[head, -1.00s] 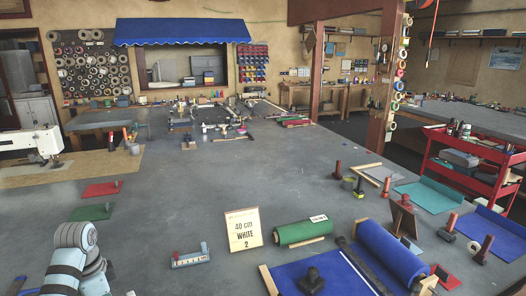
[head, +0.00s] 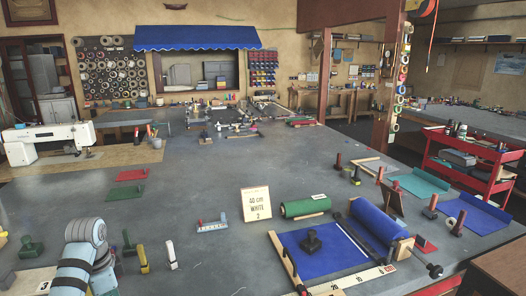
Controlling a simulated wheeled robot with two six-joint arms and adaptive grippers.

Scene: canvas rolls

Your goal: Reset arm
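Part of my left arm (head: 84,255), pale blue and grey, rises at the lower left edge of the head view. Its gripper is not visible. My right arm and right gripper are not in view. A blue canvas roll (head: 377,226) lies on the grey table at the right, with a flat blue sheet (head: 320,255) unrolled in front of it. A green roll (head: 304,207) lies behind the sheet. A sign (head: 257,205) reading "40 cm WHITE 2" stands left of the green roll.
Small upright tools (head: 142,257) stand right of my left arm. A white sewing machine (head: 47,142) is far left. The middle of the table (head: 200,180) is mostly clear.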

